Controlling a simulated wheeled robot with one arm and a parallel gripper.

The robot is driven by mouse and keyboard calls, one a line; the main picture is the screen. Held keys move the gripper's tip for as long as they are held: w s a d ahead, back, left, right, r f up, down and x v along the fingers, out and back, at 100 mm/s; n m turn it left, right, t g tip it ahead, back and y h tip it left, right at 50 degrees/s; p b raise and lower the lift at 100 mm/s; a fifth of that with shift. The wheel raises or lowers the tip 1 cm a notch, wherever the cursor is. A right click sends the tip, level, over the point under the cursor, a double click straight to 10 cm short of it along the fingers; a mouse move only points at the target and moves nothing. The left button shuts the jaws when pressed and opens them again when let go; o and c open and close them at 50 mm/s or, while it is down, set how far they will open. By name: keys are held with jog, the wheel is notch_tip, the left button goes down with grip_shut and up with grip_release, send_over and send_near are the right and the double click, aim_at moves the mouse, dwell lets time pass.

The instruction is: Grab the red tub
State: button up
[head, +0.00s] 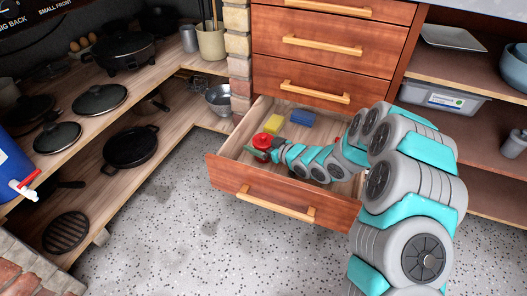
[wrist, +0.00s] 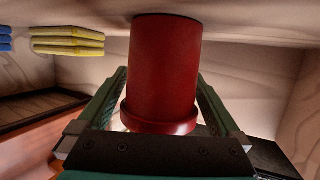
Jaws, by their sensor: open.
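The red tub (wrist: 165,65) fills the middle of the wrist view, a plain cylinder with a wider rim towards the gripper. In the head view the red tub (head: 262,141) is small and partly hidden, at the left end of the open bottom drawer (head: 262,200). My gripper (wrist: 160,88) is open, with one green finger on each side of the tub. The fingers are close to the tub's sides; whether they touch it I cannot tell. In the head view my gripper (head: 262,154) reaches down into the drawer at the tub.
A yellow stack (head: 273,123) and a blue stack (head: 301,118) lie further back in the drawer; both show at the wrist view's upper left. The drawer walls surround my gripper closely. Shelves with pans (head: 131,147) stand left. Speckled floor (head: 170,220) is clear in front.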

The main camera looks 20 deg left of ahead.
jog(key=shift+w+a+f, duration=0.2)
jog(key=shift+a, duration=0.15)
jog(key=c, duration=0.9)
